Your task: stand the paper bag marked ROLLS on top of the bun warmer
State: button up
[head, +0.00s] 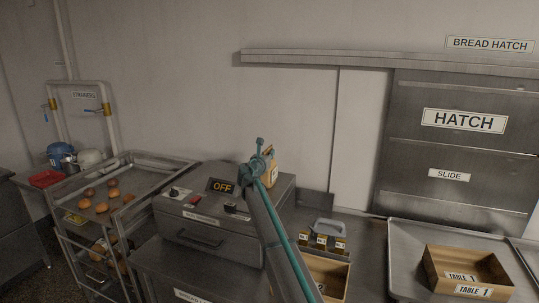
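The bun warmer (215,240) is a grey metal box with a drawer handle, knobs and a display reading OFF, left of centre. A tan paper bag (271,172) with a pale label shows behind my gripper, over the warmer's right part. It looks upright; its lettering is too small to read. My gripper (262,165) is right at the bag, at the end of my teal-edged arm. The arm and gripper hide the bag's left side and base. I cannot tell whether the fingers are closed on the bag, or whether its base touches the warmer's top.
A rack (140,178) with buns stands left of the warmer. Right of my arm are a grey-handled caddy (325,227) with small labelled items and an open box (328,276). A TABLE 1 box (468,266) sits on a tray (405,262) below the hatch (450,160).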

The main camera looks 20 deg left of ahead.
jog(key=o, duration=0.4)
jog(key=shift+c, duration=0.2)
jog(key=shift+r, duration=0.2)
jog(key=s+b, duration=0.3)
jog(key=s, duration=0.9)
jog(key=shift+d, duration=0.15)
